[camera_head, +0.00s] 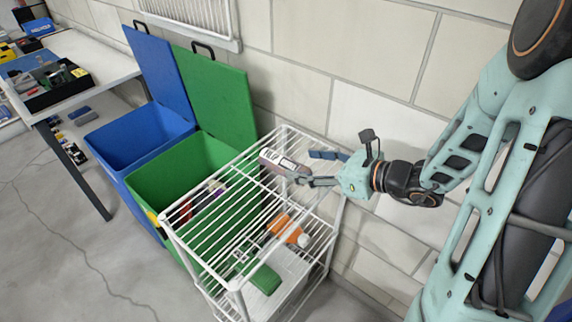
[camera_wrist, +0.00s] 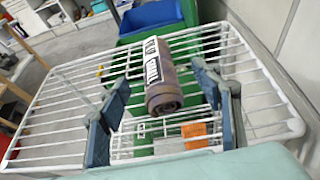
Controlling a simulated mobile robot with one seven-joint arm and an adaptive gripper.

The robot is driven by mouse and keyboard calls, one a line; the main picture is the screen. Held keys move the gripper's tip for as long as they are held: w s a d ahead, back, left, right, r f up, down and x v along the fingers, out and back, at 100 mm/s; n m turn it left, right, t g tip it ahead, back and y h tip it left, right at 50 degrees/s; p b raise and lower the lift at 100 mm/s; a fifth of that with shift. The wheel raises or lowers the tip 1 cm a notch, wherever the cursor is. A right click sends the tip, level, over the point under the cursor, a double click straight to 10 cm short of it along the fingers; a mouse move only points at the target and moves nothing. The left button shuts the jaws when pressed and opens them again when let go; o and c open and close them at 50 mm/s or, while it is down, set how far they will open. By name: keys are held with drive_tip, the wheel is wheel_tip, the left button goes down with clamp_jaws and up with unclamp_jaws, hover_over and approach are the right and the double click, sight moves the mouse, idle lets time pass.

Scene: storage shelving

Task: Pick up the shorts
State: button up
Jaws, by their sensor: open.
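A rolled mauve-brown cloth bundle (camera_head: 284,164) with a white printed label band, which looks like the shorts, lies on the top wire shelf of a white rack. In the wrist view the bundle (camera_wrist: 163,98) points away from me, its rolled end facing the camera. My gripper (camera_head: 302,165) is open just to the right of the bundle, above the shelf. In the wrist view its two fingers (camera_wrist: 160,78) stand on either side of the bundle with gaps to both. Nothing is held. In the head view one finger lies close to the bundle's near end; I cannot tell whether they touch.
The white wire rack (camera_head: 213,227) has a lower shelf with an orange item (camera_head: 288,229) and a green item (camera_head: 262,277). An open green bin (camera_head: 160,178) and blue bin (camera_head: 120,140) stand to the left. A block wall (camera_head: 375,110) runs close behind.

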sight(286, 163)
drive_tip(key=shift+x, duration=0.95)
drive_tip(key=x, duration=0.2)
drive_tip(key=f+b+x, duration=0.1)
drive_tip(key=x, duration=0.1)
drive_tip(key=shift+s, duration=0.1)
drive_tip(key=shift+w+a+f, duration=0.15)
drive_tip(key=shift+w+a, duration=0.15)
drive_tip(key=shift+a, duration=0.15)
drive_tip(key=shift+c, duration=0.5)
drive_tip(key=c, duration=1.2)
drive_tip(key=shift+c, duration=0.2)
